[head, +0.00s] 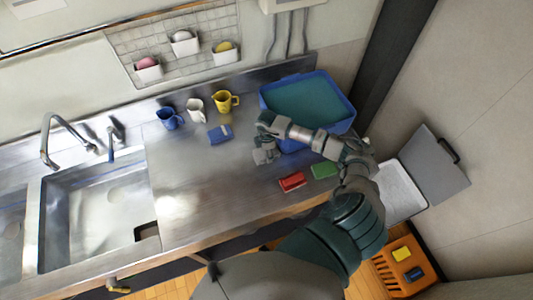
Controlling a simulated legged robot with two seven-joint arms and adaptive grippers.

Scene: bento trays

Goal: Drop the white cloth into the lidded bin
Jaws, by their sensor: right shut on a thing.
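My right gripper (265,150) is over the steel counter, left of the blue tub, with its fingers pointing down. It is shut on a pale thing that looks like the white cloth (264,157), mostly hidden by the fingers. The lidded bin (402,192) stands on the floor off the counter's right end, pale inside. Its grey lid (432,165) with a dark handle stands open to the right. My right forearm covers part of the bin's left side. My left gripper is not in view.
A blue tub (347,122) stands at the counter's back right. Red (292,181), green (325,170) and blue (220,133) folded pieces lie on the counter (220,190). Mugs (196,110) stand behind, the sink (95,215) is left, an orange crate (383,271) is on the floor.

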